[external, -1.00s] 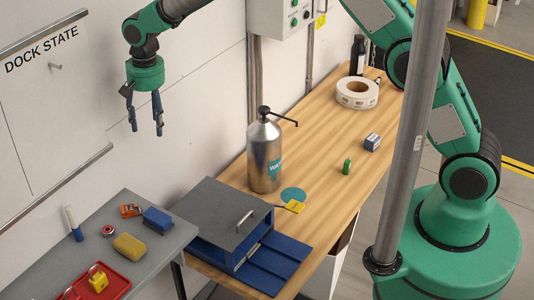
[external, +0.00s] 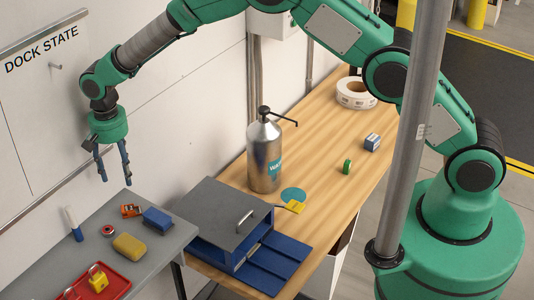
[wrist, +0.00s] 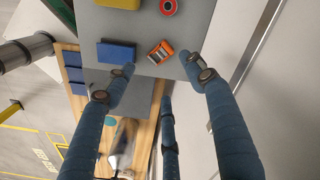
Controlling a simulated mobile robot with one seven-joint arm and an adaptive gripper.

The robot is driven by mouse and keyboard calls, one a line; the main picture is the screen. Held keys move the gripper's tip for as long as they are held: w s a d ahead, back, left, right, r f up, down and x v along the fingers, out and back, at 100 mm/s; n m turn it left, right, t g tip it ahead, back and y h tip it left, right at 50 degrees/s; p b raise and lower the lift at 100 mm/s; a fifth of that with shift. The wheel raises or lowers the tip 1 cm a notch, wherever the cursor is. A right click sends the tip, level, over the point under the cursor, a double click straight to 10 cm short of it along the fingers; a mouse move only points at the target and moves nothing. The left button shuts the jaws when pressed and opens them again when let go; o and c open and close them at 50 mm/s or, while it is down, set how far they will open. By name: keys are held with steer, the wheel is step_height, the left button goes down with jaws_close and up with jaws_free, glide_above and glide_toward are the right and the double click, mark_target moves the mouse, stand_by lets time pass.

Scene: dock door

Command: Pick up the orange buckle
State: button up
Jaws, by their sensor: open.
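The orange buckle (external: 131,210) lies on the grey side table near its back edge, beside the wall. In the wrist view the buckle (wrist: 160,52) shows orange with a grey part, between and beyond the fingertips. My gripper (external: 115,180) is open and empty, pointing down above the buckle and apart from it. In the wrist view its blue fingers (wrist: 165,80) frame the buckle, with nothing between them.
A blue block (external: 157,219) lies right of the buckle, a red tape ring (external: 108,231) left of it. A yellow sponge (external: 129,246), a marker (external: 74,224) and a red tray (external: 118,287) with a yellow padlock (external: 98,280) share the grey table.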

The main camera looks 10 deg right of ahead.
steer(key=p, duration=0.1)
glide_above(127, 208)
steer(key=shift+s+d+f, duration=0.1)
steer(key=shift+s+f, duration=0.05)
steer(key=shift+f, duration=2)
steer(key=shift+s+d+f, duration=0.1)
steer(key=shift+f, duration=2)
steer(key=shift+f, duration=0.15)
steer(key=shift+w+a+f+p, duration=0.1)
steer(key=shift+f+p, duration=0.3)
steer(key=shift+f, duration=0.85)
steer(key=shift+w+f+p, duration=0.1)
steer(key=shift+f+p, duration=0.3)
steer(key=shift+f, duration=0.85)
steer(key=shift+s, duration=0.1)
jaws_close()
